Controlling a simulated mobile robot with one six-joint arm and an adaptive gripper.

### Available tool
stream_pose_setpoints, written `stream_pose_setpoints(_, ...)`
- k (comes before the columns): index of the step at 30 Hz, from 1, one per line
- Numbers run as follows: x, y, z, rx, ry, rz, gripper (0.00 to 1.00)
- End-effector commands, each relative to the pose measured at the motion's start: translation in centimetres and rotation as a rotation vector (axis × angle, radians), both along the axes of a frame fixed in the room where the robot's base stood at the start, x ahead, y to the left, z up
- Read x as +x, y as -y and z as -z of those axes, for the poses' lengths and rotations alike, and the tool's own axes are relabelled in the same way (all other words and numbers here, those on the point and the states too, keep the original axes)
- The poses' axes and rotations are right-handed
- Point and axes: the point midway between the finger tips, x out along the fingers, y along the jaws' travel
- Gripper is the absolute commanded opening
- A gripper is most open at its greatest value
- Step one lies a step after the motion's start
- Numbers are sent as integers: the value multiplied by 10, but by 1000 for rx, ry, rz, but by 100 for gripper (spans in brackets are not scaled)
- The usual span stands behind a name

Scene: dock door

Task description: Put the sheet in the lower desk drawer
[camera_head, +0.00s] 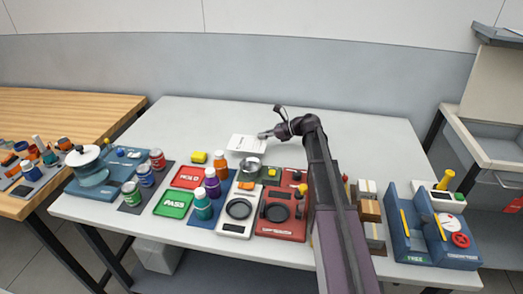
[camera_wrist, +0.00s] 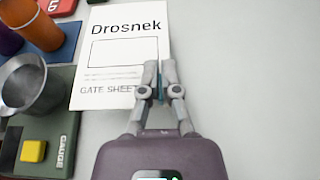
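The sheet (camera_head: 248,144) is white and lies on the white table, toward its back middle. In the wrist view the sheet (camera_wrist: 117,50) shows the print "Drosnek", an empty box and "GATE SHEET". My gripper (camera_wrist: 160,68) is over the sheet's right edge, its fingers close together with a narrow teal strip between them. I cannot tell whether the sheet's edge is pinched. In the head view my gripper (camera_head: 264,135) reaches the sheet from the right. A grey desk unit (camera_head: 490,146) with an open-topped tray stands at the far right; its lower part is cut off by the frame.
A metal cup (camera_head: 249,166), bottles, a red HOLD tray (camera_head: 190,177) and a green PASS tray (camera_head: 173,204) crowd the table's front left. A blue tester (camera_head: 432,232) stands at the front right. The table's back right is clear. A wooden bench (camera_head: 60,103) adjoins on the left.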

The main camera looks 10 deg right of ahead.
Motion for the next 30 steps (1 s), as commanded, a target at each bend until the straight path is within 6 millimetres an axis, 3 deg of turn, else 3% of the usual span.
stream_pose_setpoints(17,0,0,8,0,0,0,0)
stream_pose_setpoints(30,0,0,39,0,0,0,0)
